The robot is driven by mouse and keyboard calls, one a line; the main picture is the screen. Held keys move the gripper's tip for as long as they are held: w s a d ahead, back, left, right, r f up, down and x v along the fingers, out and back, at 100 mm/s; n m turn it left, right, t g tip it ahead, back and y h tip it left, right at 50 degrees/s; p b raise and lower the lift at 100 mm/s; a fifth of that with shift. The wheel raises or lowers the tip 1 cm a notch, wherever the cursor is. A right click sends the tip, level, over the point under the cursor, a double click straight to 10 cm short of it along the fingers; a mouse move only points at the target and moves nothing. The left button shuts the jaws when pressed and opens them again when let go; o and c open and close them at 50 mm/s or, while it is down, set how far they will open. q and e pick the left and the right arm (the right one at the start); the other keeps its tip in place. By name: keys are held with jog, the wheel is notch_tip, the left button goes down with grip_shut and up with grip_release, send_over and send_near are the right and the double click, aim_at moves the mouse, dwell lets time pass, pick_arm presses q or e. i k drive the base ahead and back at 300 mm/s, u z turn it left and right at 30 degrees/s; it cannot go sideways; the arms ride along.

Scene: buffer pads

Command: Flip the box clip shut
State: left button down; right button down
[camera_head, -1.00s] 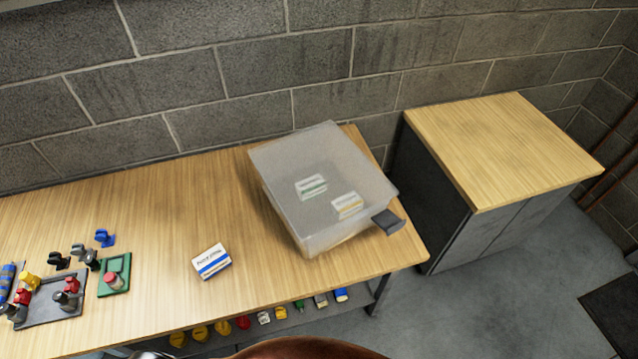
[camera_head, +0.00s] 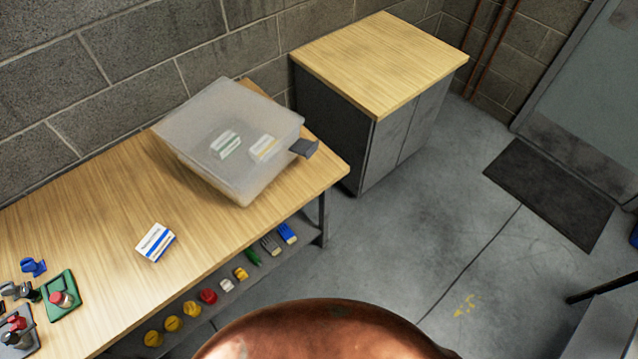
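A translucent plastic box (camera_head: 222,172) with its lid on stands near the right end of the wooden bench. A dark grey clip (camera_head: 304,148) sticks out from the box's right side, standing away from the wall. Neither of my grippers is in view.
The wooden bench (camera_head: 110,221) also bears a small white and blue box (camera_head: 156,242) and a green tray (camera_head: 61,297). A grey cabinet with a wooden top (camera_head: 385,60) stands behind. Several small items lie on the shelf below. Floor (camera_head: 420,215) to the right is open.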

aim_at(305, 148)
jog(key=k, duration=0.95)
jog(key=z, duration=0.45)
jog(key=i, duration=0.4)
jog(key=z, duration=0.75)
jog(key=i, duration=1.25)
jog(key=u, duration=0.75)
